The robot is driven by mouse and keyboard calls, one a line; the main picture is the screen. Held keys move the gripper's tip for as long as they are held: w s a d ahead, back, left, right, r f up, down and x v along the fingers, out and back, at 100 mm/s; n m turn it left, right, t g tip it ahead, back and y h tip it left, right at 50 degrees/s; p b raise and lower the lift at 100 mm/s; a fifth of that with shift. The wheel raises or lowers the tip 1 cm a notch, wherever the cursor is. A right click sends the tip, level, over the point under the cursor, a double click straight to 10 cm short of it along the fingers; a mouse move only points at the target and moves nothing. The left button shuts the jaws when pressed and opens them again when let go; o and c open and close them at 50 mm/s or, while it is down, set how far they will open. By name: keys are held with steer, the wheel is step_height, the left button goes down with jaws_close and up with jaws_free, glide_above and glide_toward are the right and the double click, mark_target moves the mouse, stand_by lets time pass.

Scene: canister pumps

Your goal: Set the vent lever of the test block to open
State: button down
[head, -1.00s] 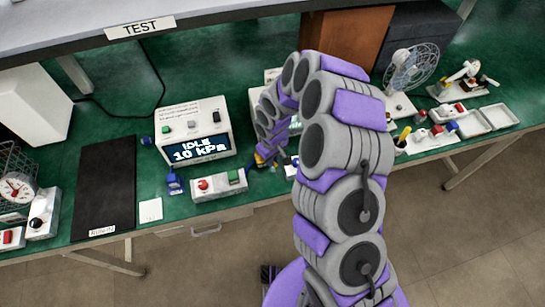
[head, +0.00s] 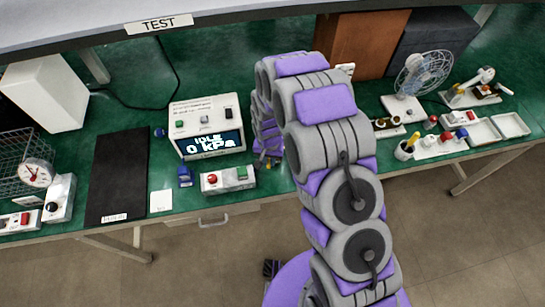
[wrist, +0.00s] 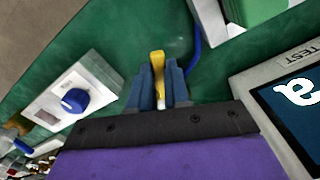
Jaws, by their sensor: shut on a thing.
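My gripper (wrist: 160,82) has dark blue fingers, shut on a slim yellow piece (wrist: 157,62) that looks like the vent lever. The fingers hide its lower part, so I cannot read its setting. In the head view my gripper (head: 266,162) is low over the green bench, just right of the display box (head: 207,125), which reads IDLE, 0 kPa. A display box marked TEST also shows at the right of the wrist view (wrist: 285,85). The body of the test block under the lever cannot be made out.
A white box with a blue knob (wrist: 73,100) sits left of my gripper in the wrist view. A red and green button box (head: 228,179) is at the bench front. A blue hose (wrist: 194,55) runs close by. My arm hides the bench's middle right.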

steer(key=shift+a+m, duration=0.4)
steer(key=shift+m, duration=0.4)
steer(key=c, duration=1.3)
jaws_free()
steer(key=shift+s+a, duration=0.1)
steer(key=shift+s, duration=0.05)
steer(key=shift+c, duration=0.2)
steer(key=shift+o, duration=1.3)
steer(key=shift+a, duration=0.1)
steer(key=shift+r, duration=0.1)
steer(key=shift+w+r, duration=0.2)
steer(key=shift+r, duration=0.05)
step_height(320, 180, up, 17)
steer(key=p, duration=0.2)
steer(key=shift+f, duration=0.2)
